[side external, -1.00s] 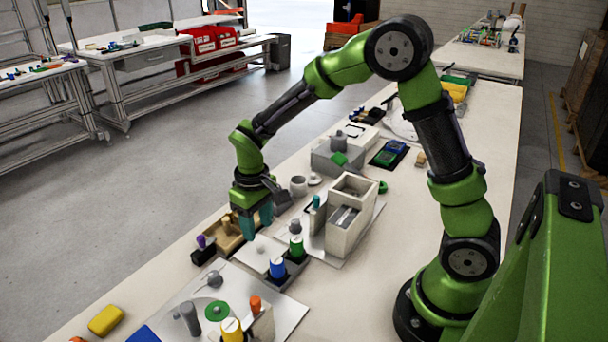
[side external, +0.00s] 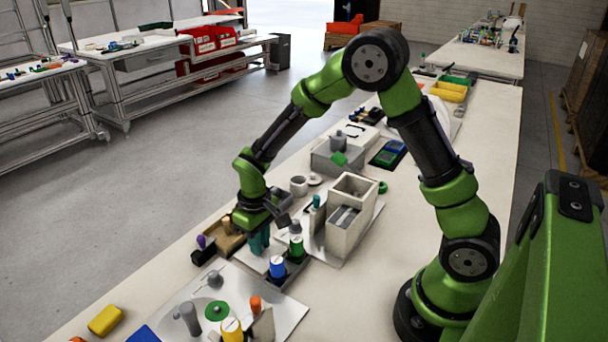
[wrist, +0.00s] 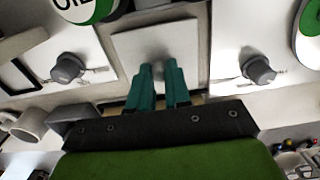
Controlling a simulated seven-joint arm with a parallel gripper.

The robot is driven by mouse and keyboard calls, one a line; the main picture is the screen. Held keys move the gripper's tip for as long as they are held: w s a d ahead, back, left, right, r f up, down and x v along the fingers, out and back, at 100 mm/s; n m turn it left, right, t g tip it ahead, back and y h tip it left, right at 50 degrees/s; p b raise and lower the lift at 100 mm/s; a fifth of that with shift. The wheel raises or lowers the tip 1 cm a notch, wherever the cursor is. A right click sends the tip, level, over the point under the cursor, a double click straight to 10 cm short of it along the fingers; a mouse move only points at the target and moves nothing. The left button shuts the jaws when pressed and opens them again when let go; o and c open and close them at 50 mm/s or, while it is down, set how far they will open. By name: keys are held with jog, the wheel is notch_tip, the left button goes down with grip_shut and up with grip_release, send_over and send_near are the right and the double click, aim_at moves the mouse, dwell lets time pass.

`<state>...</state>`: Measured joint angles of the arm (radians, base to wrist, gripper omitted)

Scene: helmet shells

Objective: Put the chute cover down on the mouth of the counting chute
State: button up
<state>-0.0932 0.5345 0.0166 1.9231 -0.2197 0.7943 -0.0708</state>
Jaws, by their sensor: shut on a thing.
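My gripper (side external: 258,245) is low over the near part of the table, with its teal fingers pointing down. In the wrist view my gripper (wrist: 158,72) is shut on the small grey knob of a pale square plate, which looks like the chute cover (wrist: 130,45). In the side view the plate (side external: 256,263) lies low beneath the fingers, partly hidden by them; I cannot tell whether it touches the surface. A pale box with an open top (side external: 352,187), which may be the counting chute, stands to the right of my gripper.
Blue (side external: 277,267) and green (side external: 296,246) topped cylinders stand close to the right of my gripper. A tan tray (side external: 228,243) and a dark block with a purple peg (side external: 203,250) are to the left. A board with several pegs (side external: 285,317) lies in front.

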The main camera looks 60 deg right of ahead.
jog(key=shift+r, duration=0.1)
grip_shut()
notch_tip(320, 180, up, 8)
jog(key=shift+r, duration=0.2)
jog(key=s+d+r+m, duration=0.2)
jog(key=s+d+r, duration=0.2)
jog(key=d+r, duration=0.5)
jog(key=s+d+r, duration=0.2)
jog(key=s+d, duration=0.3)
jog(key=s, duration=0.6)
jog(key=s+a+f+n, duration=0.1)
jog(key=s+f+n, duration=0.15)
jog(key=s, duration=0.85)
jog(key=shift+w+d+f, duration=0.9)
jog(key=shift+w+d, duration=0.5)
jog(key=shift+w, duration=0.9)
jog(key=shift+w+d+f, duration=0.95)
jog(key=shift+w+d, duration=0.4)
jog(key=shift+w, duration=0.95)
jog(key=shift+w+d+f, duration=0.9)
jog(key=shift+w+d, duration=0.5)
jog(key=shift+w, duration=0.9)
